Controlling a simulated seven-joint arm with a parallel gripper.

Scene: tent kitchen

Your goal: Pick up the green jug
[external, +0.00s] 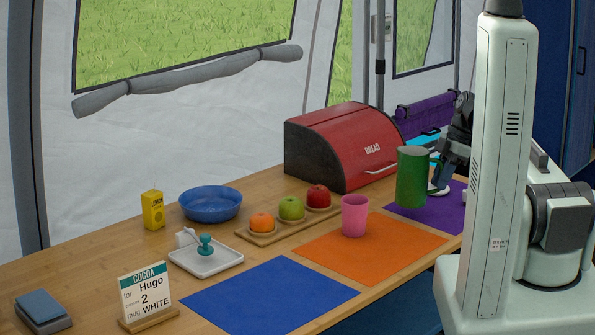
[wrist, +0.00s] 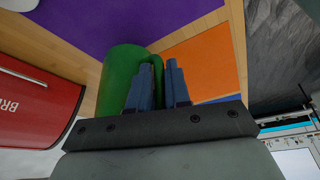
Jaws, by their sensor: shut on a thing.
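The green jug (external: 411,178) is upright at the purple mat (external: 440,211), right of the pink cup. I cannot tell whether its base touches the mat or is slightly above it. My gripper (external: 441,182) is at the jug's right side, partly hidden behind my arm in the external view. In the wrist view, the blue-grey fingers of my gripper (wrist: 160,88) are shut on the handle of the green jug (wrist: 121,68), whose body is left of them. The purple mat (wrist: 150,18) shows beyond.
The pink cup (external: 354,216) stands on the orange mat (external: 372,246), close to the jug. The red bread bin (external: 335,145) is behind it. A fruit board (external: 262,239), blue bowl (external: 210,204), white tray (external: 207,262) and sign (external: 147,294) are left. The blue mat (external: 270,297) is clear.

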